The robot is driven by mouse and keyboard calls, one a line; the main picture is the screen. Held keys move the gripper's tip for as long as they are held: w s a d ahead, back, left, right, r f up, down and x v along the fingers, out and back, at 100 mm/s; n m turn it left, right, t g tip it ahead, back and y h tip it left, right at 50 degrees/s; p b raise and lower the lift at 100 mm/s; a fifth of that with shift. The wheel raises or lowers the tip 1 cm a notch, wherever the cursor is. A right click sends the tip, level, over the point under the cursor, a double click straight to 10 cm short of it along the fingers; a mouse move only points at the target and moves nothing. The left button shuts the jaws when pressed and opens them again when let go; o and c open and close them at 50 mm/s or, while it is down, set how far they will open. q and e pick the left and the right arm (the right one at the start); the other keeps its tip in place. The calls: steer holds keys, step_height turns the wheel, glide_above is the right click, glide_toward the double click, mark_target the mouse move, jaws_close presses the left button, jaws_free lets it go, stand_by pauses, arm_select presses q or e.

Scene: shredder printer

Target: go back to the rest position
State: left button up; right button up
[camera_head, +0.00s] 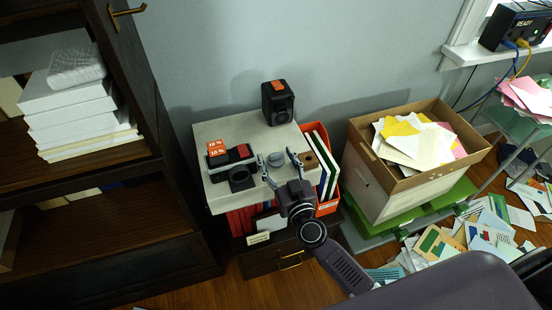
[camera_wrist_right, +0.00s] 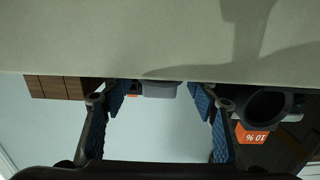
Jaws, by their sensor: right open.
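My right gripper (camera_head: 280,160) is open over the front part of the small light-topped cabinet (camera_head: 225,131). Its two fingers are spread, with a small grey object (camera_head: 276,158) on the cabinet top seen beyond and between them. In the right wrist view my right gripper (camera_wrist_right: 158,92) also shows open, with nothing gripped. The grey object (camera_wrist_right: 160,90) appears between the fingertips there, apart from both fingers. My left gripper is not in view.
An orange binder holder (camera_head: 327,204) and a carton of papers (camera_head: 371,185) are right. A dark bookcase (camera_head: 160,135) is left. Papers litter the floor at right.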

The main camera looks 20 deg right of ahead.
steer(key=s, duration=0.7)
steer(key=shift+s, duration=0.15)
